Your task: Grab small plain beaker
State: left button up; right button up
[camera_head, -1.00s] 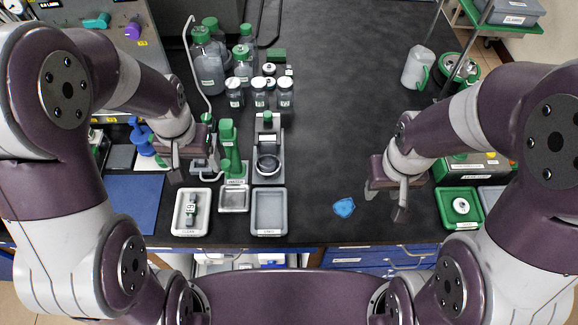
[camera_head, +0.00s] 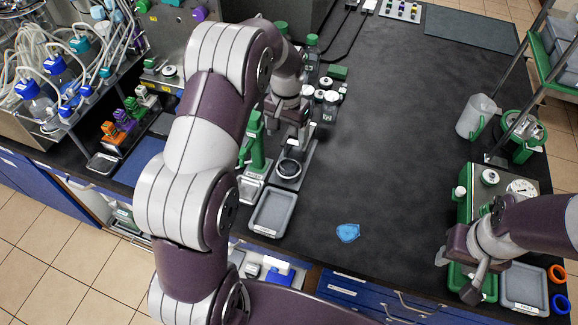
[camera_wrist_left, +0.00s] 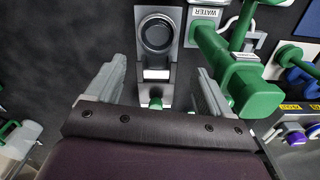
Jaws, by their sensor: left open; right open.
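A round, dark vessel with a grey rim (camera_head: 289,168) sits on a small grey device on the black bench. In the left wrist view it is seen from above (camera_wrist_left: 156,33). I cannot tell whether it is the small plain beaker, and I see no other certain one. My left gripper (camera_head: 294,136) is open, above the back part of that device. In the left wrist view its two fingers (camera_wrist_left: 158,85) stand apart with nothing held, and the round vessel is beyond the fingertips. My right gripper (camera_head: 460,277) is open and empty at the right, by the green rack.
A green stand (camera_head: 254,148) is just left of the device. Lidded jars (camera_head: 330,106) stand behind. An empty grey tray (camera_head: 273,212) lies in front. A blue patch (camera_head: 347,233) and a handled jug (camera_head: 476,117) are to the right. The bench middle is clear.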

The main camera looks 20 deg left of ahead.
aim_at(289, 157)
pick_arm(q)
jog(key=f, duration=0.2)
jog(key=f+p, duration=0.1)
jog(key=f, duration=0.2)
jog(key=f+p, duration=0.1)
jog(key=f, duration=0.2)
jog(key=shift+s+d+f, duration=0.2)
jog(key=shift+s, duration=0.1)
jog(key=shift+w+d+f, duration=0.1)
jog(key=shift+f, duration=0.4)
jog(key=c, duration=1.1)
jog(key=shift+c, duration=0.7)
pick_arm(e)
jog(key=shift+d+r, duration=0.15)
jog(key=shift+r, duration=0.5)
jog(key=shift+d+r, duration=0.15)
jog(key=shift+r, duration=0.45)
